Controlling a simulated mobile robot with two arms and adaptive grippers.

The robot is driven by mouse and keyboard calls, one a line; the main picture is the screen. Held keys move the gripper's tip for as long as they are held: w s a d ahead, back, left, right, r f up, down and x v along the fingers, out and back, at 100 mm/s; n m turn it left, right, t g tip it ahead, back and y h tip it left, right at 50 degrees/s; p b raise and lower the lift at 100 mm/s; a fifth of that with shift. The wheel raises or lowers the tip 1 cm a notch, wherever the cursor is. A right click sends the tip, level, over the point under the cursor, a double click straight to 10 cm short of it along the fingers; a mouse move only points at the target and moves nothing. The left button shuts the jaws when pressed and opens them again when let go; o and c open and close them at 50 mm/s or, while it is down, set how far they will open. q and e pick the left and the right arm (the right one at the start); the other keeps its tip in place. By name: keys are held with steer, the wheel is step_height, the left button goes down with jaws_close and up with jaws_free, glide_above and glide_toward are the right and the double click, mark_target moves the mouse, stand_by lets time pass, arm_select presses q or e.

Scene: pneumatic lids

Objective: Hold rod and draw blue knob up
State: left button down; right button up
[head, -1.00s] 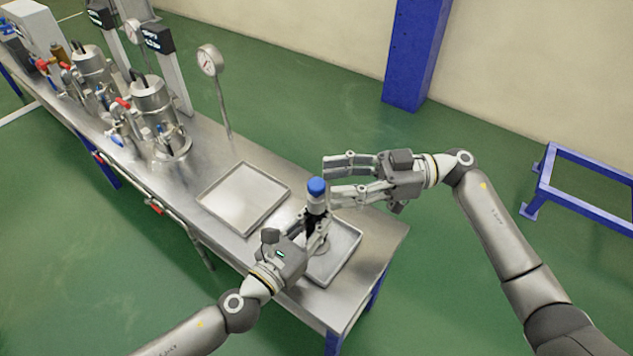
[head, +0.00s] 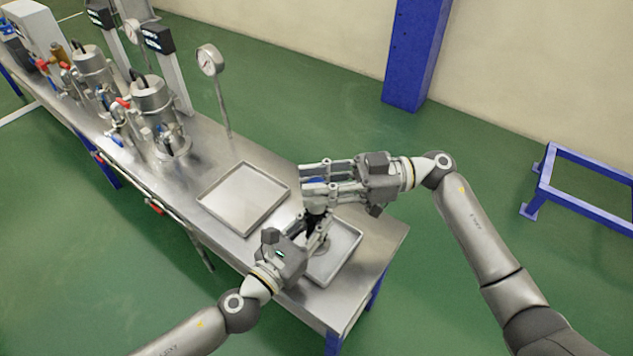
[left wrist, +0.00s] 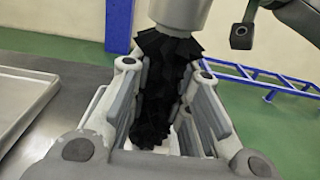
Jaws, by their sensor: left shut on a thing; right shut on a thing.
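The blue knob (head: 317,182) stands at the top of the rod over the right-hand tray, mostly covered by my right gripper. My right gripper (head: 312,181) is shut on the knob, its fingers on either side of it. My left gripper (head: 316,232) is lower and shut on the rod below the knob. In the left wrist view, the rod's black, rough-edged section (left wrist: 168,85) is between the left fingers, with a grey cylindrical part (left wrist: 181,14) above it. The rod's lower end is hidden in the left wrist view.
The rod stands over a shallow metal tray (head: 350,237) at the bench's near end. An empty tray (head: 243,197) lies to its left. Steel vessels (head: 153,102), valves and a gauge (head: 210,60) stand farther along the bench. A blue frame (head: 580,200) is on the floor at right.

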steer(key=shift+r, duration=0.15)
jaws_close()
step_height(320, 180, up, 12)
steer(key=o, duration=1)
jaws_free()
steer(key=shift+o, duration=0.2)
steer(key=w+d, duration=0.2)
steer(key=d, duration=1)
